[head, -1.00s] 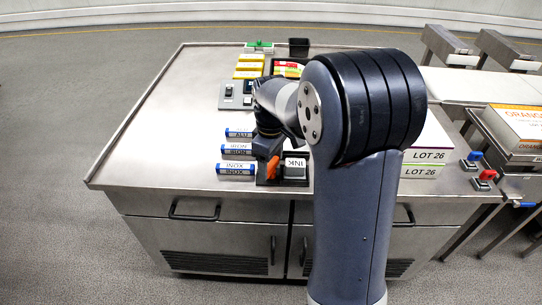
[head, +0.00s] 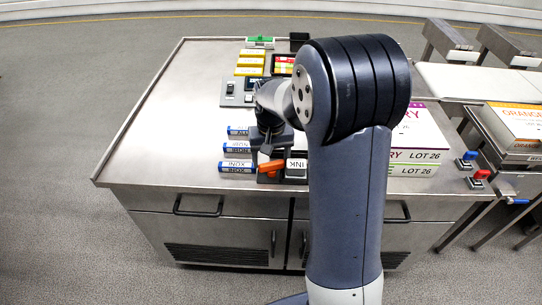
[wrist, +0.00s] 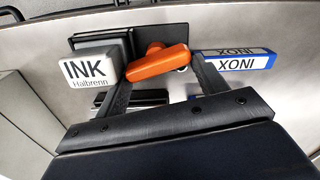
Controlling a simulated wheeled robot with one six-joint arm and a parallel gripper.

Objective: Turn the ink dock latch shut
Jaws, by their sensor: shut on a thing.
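The orange ink dock latch (head: 271,167) is a short lever on the dark ink dock (head: 285,179) near the table's front edge. It lies roughly sideways in the head view. In the wrist view the latch (wrist: 158,62) lies between my two fingertips, beside the grey-white INK cartridge (wrist: 88,70). The cartridge also shows in the head view (head: 297,164), seated in the dock right of the latch. My gripper (wrist: 162,75) is shut on the latch. In the head view my arm hides part of the dock's surroundings.
A grey switch panel (head: 232,95) and yellow boxes (head: 250,63) lie farther back. LOT 26 cartons (head: 415,162) stand to the right. The table's left side (head: 165,120) is clear.

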